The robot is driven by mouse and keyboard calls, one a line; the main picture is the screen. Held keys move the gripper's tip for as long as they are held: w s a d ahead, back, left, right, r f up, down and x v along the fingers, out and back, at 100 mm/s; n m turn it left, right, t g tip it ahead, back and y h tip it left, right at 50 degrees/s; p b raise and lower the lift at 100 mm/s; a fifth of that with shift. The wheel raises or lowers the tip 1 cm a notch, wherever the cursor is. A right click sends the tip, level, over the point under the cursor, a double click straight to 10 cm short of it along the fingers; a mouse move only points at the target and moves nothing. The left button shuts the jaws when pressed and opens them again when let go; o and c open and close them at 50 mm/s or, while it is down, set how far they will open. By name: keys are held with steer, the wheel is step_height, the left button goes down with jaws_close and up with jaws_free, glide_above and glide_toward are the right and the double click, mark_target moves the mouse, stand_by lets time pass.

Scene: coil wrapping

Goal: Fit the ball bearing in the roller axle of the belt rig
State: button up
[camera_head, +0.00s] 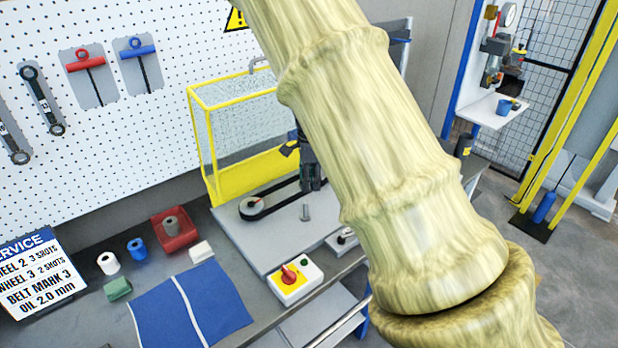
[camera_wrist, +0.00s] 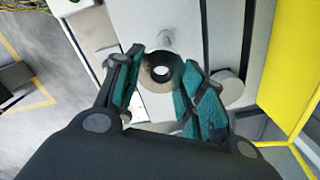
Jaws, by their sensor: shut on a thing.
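In the wrist view my gripper (camera_wrist: 160,66) is shut on the ball bearing (camera_wrist: 150,80), a small ring with a dark hole, held between the teal finger pads. The belt rig (camera_head: 285,238) is a grey plate with a black belt loop (camera_head: 262,205) on the bench. A short grey post (camera_head: 305,212) stands on the plate; a post also shows just beyond the bearing in the wrist view (camera_wrist: 166,39). I cannot tell whether this is the roller axle. In the head view my gripper (camera_head: 310,172) is over the belt's far end, partly hidden by my arm; the bearing cannot be made out there.
An open yellow mesh guard (camera_head: 240,170) stands behind the rig. A switch box with a red knob (camera_head: 291,280) is at the plate's front. A blue mat (camera_head: 190,305), a red bin (camera_head: 174,230) and several small spools lie to the left. A pegboard with tools is behind.

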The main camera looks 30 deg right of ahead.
steer(key=shift+w+a+f, duration=0.15)
steer(key=shift+w+f, duration=0.85)
steer(key=shift+w, duration=0.15)
steer(key=shift+f, duration=0.25)
steer(key=f, duration=0.1)
steer(key=f+b, duration=0.1)
steer(key=f, duration=0.1)
steer(key=shift+s+f, duration=0.2)
steer(key=shift+f, duration=0.05)
steer(key=shift+s+f+b, duration=0.3)
steer(key=shift+f, duration=0.1)
steer(key=shift+w, duration=0.2)
steer(key=shift+s, duration=0.15)
steer(key=shift+p, duration=0.8)
